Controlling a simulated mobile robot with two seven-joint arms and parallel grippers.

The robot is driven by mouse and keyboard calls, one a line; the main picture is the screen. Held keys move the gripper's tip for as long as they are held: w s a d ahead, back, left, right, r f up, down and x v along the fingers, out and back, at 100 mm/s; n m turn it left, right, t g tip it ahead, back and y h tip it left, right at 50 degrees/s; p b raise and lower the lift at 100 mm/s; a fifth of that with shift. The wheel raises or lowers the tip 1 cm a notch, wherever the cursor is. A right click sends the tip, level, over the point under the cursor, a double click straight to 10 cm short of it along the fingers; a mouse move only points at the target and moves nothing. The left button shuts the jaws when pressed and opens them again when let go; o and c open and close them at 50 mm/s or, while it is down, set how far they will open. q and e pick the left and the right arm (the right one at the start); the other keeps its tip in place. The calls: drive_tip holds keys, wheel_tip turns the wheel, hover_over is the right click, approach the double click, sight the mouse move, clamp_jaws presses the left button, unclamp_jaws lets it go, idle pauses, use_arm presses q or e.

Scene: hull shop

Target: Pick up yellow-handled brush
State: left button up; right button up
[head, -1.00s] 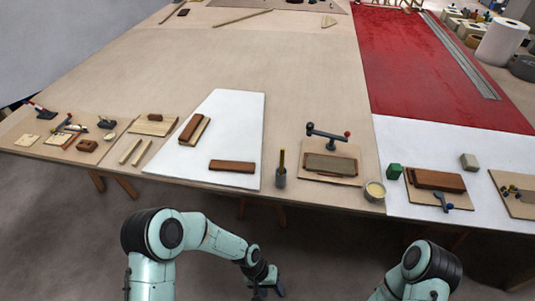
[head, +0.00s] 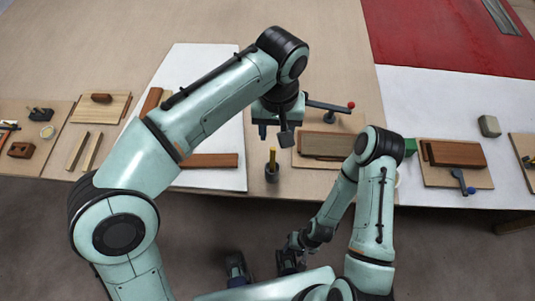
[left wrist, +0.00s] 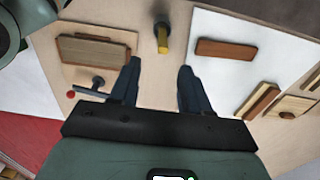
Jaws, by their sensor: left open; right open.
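The yellow-handled brush (head: 272,158) stands upright in a small grey cup (head: 272,174) near the table's front edge. In the left wrist view the yellow handle (left wrist: 163,42) shows ahead of the fingertips, between their lines. My left gripper (head: 274,135) is open and empty above the table, just behind the brush in the head view. It also shows in the left wrist view (left wrist: 159,68), its two fingers spread and apart from the brush. My right gripper (head: 262,264) is open and empty, low in front of the table.
A board with brown blocks (head: 318,150) and a red-tipped clamp (head: 332,107) lies right of the cup. A brown block (head: 210,160) lies on the white sheet (head: 232,182) to its left. Another brown block (head: 456,153) lies on a board farther right.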

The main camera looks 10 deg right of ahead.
use_arm(q)
drive_tip(key=b, duration=0.1)
hover_over(273, 156)
wheel_tip(273, 156, down, 7)
drive_tip(key=shift+w+f+b, duration=0.15)
drive_tip(key=shift+f+b, duration=0.15)
drive_tip(key=shift+f, duration=1.15)
drive_tip(key=shift+w+f+b, duration=0.15)
drive_tip(key=shift+f+b, duration=0.15)
drive_tip(key=shift+f, duration=1.1)
use_arm(e)
drive_tip(key=shift+s+f, duration=0.25)
drive_tip(key=shift+f, duration=0.4)
drive_tip(key=shift+s+f, duration=0.25)
drive_tip(key=shift+f, duration=0.35)
use_arm(q)
clamp_jaws()
